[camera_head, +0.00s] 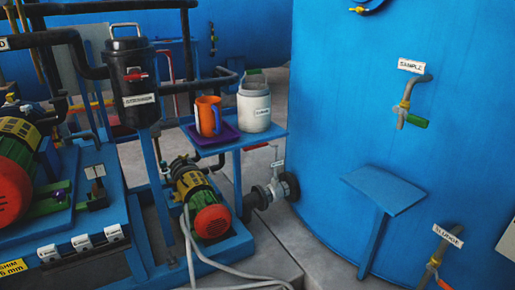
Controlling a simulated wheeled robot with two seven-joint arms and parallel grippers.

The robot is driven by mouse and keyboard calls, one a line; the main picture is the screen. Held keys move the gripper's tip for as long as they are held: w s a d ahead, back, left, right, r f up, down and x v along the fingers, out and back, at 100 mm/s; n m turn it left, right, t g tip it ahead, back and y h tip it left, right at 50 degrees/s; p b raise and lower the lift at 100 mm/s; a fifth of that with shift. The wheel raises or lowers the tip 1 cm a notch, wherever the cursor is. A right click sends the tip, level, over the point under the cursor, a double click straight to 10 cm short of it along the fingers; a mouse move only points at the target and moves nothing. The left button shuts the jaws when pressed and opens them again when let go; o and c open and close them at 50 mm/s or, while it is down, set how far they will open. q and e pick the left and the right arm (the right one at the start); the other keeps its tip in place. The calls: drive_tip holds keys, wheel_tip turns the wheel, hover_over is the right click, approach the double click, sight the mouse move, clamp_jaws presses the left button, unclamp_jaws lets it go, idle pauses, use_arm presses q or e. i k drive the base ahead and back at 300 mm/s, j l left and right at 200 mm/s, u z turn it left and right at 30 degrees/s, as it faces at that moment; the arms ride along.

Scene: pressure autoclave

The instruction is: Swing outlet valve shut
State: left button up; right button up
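A flanged valve (274,189) sits low on the pipe between the small pump and the big blue tank (340,110), below the small blue table. A small white tag (278,165) hangs above it, too small to read; this is probably the outlet valve. A thin red lever (256,147) shows just above it, lying roughly level near the table's front edge. I cannot tell for sure from this distance whether the valve is open or shut. Neither of my grippers is in view.
The small table (262,138) holds an orange mug (207,116) and a white jar (254,107). A green-and-red pump (203,203) stands left of the valve, with pale hoses on the floor. Floor (300,235) before the valve is clear.

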sight(262, 144)
drive_tip(key=i+l+z, duration=0.1)
drive_tip(key=i+z, duration=0.45)
drive_tip(key=i+l, duration=0.1)
drive_tip(key=i, duration=0.2)
drive_tip(key=i+l+u, duration=0.1)
drive_tip(key=i, duration=0.15)
drive_tip(key=i+l+u, duration=0.1)
drive_tip(key=u, duration=0.3)
drive_tip(key=i+l+u, duration=0.1)
drive_tip(key=u, duration=0.35)
